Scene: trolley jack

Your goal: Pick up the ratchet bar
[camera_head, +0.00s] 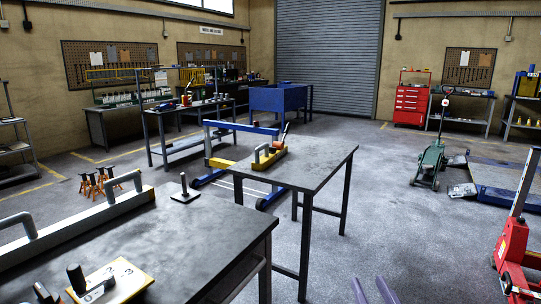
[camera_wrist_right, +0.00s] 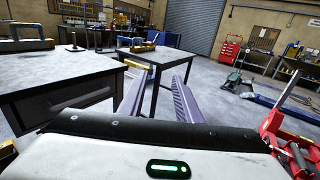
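No part can be told for certain as the ratchet bar. A red jack (camera_head: 512,245) stands on the floor at the right, with a grey bar (camera_head: 525,180) rising tilted from it. The red jack also shows at the right edge of the right wrist view (camera_wrist_right: 278,130). A long grey beam with loop handles (camera_head: 85,222) lies on the near left table. My right gripper (camera_head: 374,291) shows at the bottom of the head view. Its two purple fingers stand apart with nothing between them in the right wrist view (camera_wrist_right: 157,100). My left gripper is out of view.
The near table (camera_head: 215,235) also bears a numbered board (camera_head: 122,275) and a small black stand (camera_head: 185,193). A narrower table (camera_head: 315,168) holds a yellow block with a handle (camera_head: 262,160). A green trolley jack (camera_head: 430,165) stands farther right. The floor between is clear.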

